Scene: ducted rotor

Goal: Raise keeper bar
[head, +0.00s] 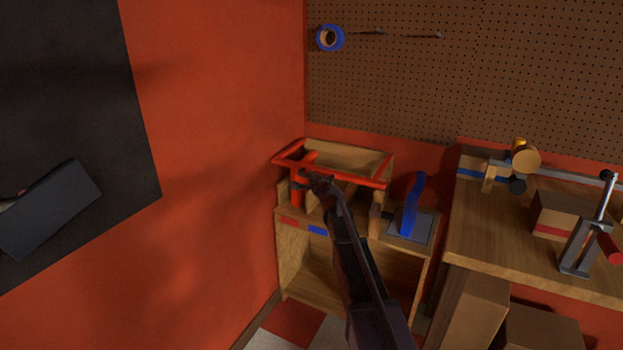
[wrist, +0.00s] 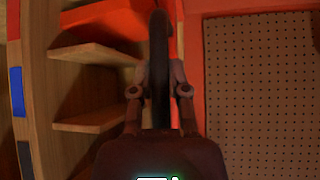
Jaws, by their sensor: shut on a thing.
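The red keeper bar (head: 345,176) is a bent frame at the top of an open wooden box, with its left end sticking out past the box's left side. My gripper (head: 318,180) is at the front left of this bar and shut on it; my dark arm and gripper hide part of the bar there. In the wrist view my gripper (wrist: 160,75) points up the picture, and a wide red part (wrist: 110,20) lies close at its left. The exact contact between fingers and bar is dark and hard to see.
The wooden box (head: 377,163) stands on a wooden stand against the red wall. A blue lever (head: 412,205) on a grey plate stands right of it. Further right, a bench (head: 480,235) holds a clamp (head: 587,240) and a small box. A pegboard (head: 400,85) is behind.

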